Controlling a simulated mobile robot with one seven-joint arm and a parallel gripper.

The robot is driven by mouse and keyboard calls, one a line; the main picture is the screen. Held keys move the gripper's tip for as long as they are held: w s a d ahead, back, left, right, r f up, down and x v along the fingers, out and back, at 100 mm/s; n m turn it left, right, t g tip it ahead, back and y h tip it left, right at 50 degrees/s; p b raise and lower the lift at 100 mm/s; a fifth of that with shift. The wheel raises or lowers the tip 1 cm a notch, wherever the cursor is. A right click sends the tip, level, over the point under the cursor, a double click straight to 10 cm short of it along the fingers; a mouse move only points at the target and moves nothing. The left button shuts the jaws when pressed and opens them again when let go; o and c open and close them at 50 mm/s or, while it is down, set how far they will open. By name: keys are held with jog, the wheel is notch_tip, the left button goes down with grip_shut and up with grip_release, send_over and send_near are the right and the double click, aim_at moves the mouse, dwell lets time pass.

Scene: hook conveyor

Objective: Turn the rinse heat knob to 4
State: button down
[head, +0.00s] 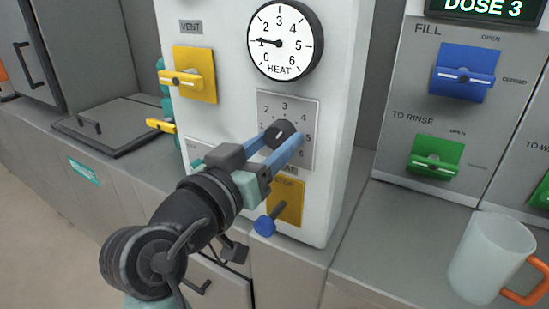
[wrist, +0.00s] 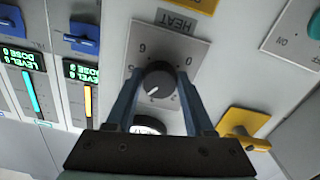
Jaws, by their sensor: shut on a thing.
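The black heat knob (head: 279,132) is on a grey numbered plate (head: 270,101) on the white machine front. In the wrist view the knob (wrist: 159,76) shows its white pointer mark aimed at the lower left, and the plate (wrist: 199,59) appears upside down with 6 at upper left and 0 at upper right. My gripper (wrist: 157,84) is shut on the knob, one blue finger on each side. The round heat gauge (head: 285,40) above has its needle pointing left, near 1.
A yellow vent handle (head: 188,78) is at upper left. A blue-ended lever on a yellow plate (head: 290,197) is just below my gripper. Blue fill (head: 463,72) and green rinse (head: 436,156) handles are at right. A translucent jug (head: 490,257) stands on the right counter.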

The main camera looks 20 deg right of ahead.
jog(key=shift+f+m+b, duration=0.15)
jog(key=shift+m+b, duration=0.5)
jog(key=shift+m, duration=0.15)
jog(key=shift+c, duration=1.4)
grip_release()
jog(key=shift+a, duration=0.15)
jog(key=v, duration=1.2)
jog(key=shift+s+a+p, duration=0.25)
jog(key=shift+s+p, duration=0.1)
